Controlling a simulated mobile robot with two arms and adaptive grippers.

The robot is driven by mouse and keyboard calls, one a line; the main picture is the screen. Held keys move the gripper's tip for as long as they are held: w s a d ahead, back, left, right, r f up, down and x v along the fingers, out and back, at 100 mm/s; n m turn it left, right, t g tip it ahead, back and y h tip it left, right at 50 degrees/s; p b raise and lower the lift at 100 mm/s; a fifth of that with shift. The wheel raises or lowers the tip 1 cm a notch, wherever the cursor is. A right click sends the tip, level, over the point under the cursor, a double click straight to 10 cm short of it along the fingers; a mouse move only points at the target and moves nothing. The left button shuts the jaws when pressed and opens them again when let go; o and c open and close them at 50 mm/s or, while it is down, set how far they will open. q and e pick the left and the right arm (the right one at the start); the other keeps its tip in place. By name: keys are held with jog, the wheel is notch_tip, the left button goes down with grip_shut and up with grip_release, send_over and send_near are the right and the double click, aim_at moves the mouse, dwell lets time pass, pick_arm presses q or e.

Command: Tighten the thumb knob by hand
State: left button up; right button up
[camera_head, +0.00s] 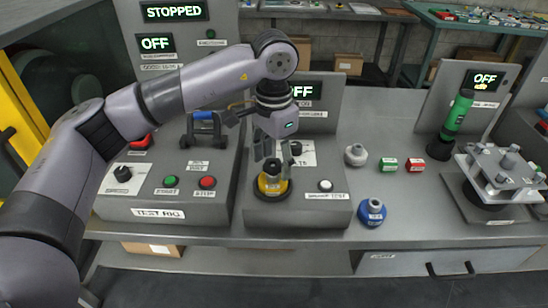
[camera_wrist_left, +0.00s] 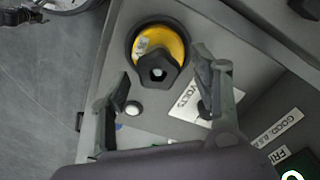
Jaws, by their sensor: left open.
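A black lobed thumb knob (camera_wrist_left: 157,72) sits on a yellow round base (camera_wrist_left: 171,42) in the left wrist view. In the head view the knob (camera_head: 271,168) and its yellow base (camera_head: 272,186) stand on the middle grey test box (camera_head: 300,214). My left gripper (camera_head: 266,148) points down just above the knob, open and empty. In the left wrist view its two fingers lie to either side of the knob. I cannot tell whether they are level with it; no contact shows. My right gripper is in neither view.
A white button (camera_head: 325,186) is right of the knob. The "TEST RIG" box (camera_head: 160,214) with green and red buttons stands left. A blue-based knob (camera_head: 372,212), a grey knob (camera_head: 355,155) and small green and red boxes lie right. A green-topped tool (camera_head: 459,112) stands farther right.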

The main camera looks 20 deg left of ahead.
aim_at(274, 164)
pick_arm(q)
jog(key=shift+r, duration=3.95)
